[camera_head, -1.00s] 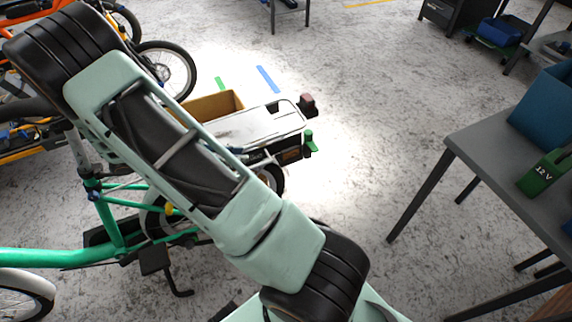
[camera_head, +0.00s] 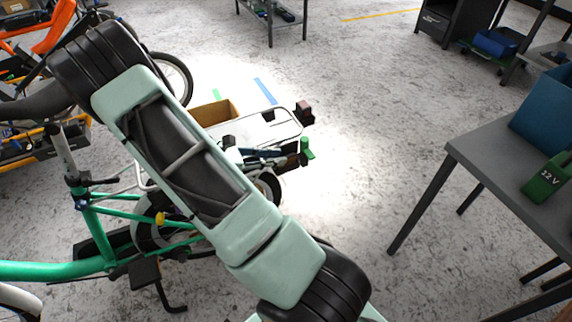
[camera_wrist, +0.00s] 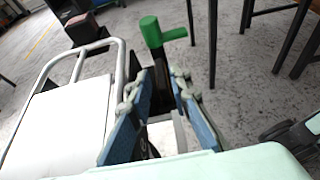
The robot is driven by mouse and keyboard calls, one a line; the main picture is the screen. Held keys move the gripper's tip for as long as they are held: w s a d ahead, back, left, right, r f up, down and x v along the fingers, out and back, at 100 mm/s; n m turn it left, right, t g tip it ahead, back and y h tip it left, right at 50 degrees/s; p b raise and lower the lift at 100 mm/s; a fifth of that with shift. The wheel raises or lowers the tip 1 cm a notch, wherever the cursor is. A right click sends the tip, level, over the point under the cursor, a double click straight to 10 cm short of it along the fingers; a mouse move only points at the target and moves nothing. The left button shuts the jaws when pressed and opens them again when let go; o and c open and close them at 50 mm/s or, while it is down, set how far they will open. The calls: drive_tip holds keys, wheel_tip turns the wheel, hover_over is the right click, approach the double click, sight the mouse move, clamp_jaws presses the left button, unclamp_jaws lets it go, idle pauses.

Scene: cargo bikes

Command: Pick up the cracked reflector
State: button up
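No part can be told for sure as the cracked reflector. A dark reddish block (camera_head: 304,111) sits at the far rear corner of the bike's rack (camera_head: 272,122); it also shows in the wrist view (camera_wrist: 84,28). A green T-shaped piece (camera_head: 307,149) stands at the near rear corner, and shows upright in the wrist view (camera_wrist: 153,34). My gripper (camera_head: 292,158) is at that near corner, below the green piece in the picture. Its blue fingers (camera_wrist: 157,82) are apart. A dark part (camera_wrist: 161,98) shows between them; whether they touch it cannot be told.
A grey table (camera_head: 490,150) with a green 12 V box (camera_head: 546,178) and a blue bin (camera_head: 548,105) stands at right. The floor between rack and table is clear. An orange bike (camera_head: 45,40) stands back left.

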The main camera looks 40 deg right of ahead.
drive_tip(key=shift+x, duration=0.9)
clamp_jaws()
